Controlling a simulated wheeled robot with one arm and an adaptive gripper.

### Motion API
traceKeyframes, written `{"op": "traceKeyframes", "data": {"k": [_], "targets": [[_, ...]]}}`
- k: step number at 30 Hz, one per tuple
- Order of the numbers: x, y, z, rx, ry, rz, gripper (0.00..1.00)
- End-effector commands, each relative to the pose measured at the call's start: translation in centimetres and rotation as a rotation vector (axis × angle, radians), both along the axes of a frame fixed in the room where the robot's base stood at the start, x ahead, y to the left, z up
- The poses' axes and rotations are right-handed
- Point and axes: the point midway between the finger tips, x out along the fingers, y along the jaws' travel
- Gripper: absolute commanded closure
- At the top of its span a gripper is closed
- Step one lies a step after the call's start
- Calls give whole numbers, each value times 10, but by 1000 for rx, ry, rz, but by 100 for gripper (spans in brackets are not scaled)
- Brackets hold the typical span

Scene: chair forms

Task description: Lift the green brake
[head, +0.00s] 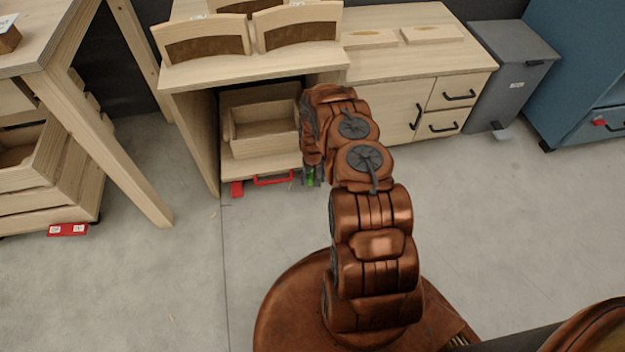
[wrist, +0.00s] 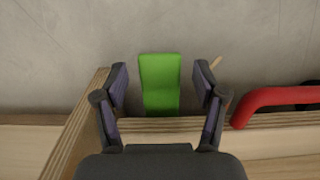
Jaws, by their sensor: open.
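The green brake (wrist: 160,82) is a flat green lever in the middle of the wrist view, sticking out past a plywood edge over the grey floor. My gripper (wrist: 162,88) is open, with one dark finger on each side of the brake and a gap on both sides. In the head view my gripper (head: 312,176) is low at the front of the wooden trolley, and only a small green bit of the brake (head: 310,181) shows beside it. My arm hides the rest.
A red handle (wrist: 275,98) is right of my gripper in the wrist view. The low trolley (head: 262,165) holds a wooden box (head: 265,143) under the bench and has a red brake (head: 237,188) at its left corner. Open floor (head: 150,275) lies in front.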

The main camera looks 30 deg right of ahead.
Motion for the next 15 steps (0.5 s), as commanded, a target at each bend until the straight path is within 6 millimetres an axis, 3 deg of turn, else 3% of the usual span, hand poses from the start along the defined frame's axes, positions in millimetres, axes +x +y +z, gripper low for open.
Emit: {"op": "traceKeyframes", "data": {"k": [7, 15], "targets": [[0, 0, -1, 0, 1, 0, 29], [-1, 0, -1, 0, 1, 0, 57]]}}
